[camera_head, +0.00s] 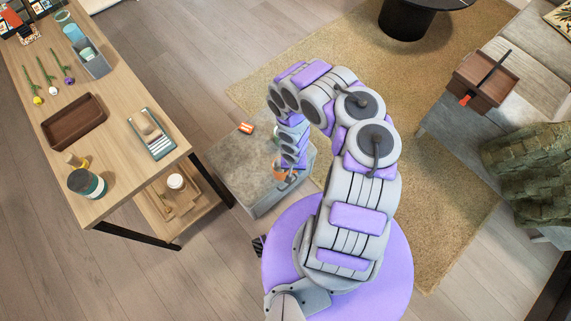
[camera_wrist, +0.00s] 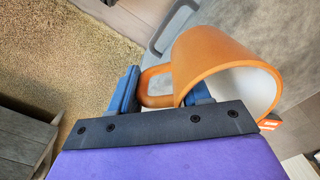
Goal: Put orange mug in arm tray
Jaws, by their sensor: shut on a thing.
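The orange mug (camera_wrist: 205,50) has a white inside and shows large in the wrist view, its opening facing down and to the right. My gripper (camera_wrist: 163,84) is shut on the mug's handle, with a blue finger on each side of it. In the head view, the mug (camera_head: 279,172) is a small orange patch at the end of my arm, over the grey low table, partly hidden by the arm. I cannot tell whether it touches the table. A brown wooden tray (camera_head: 490,78) with a dark bar across it sits on the grey sofa arm at the right.
The grey low table (camera_head: 232,160) holds a small orange-red item (camera_head: 247,128). A wooden shelf table (camera_head: 110,165) with several objects stands at the left. A black round table (camera_head: 405,20) stands on the tan rug (camera_head: 440,170). A green blanket (camera_head: 530,165) lies on the sofa.

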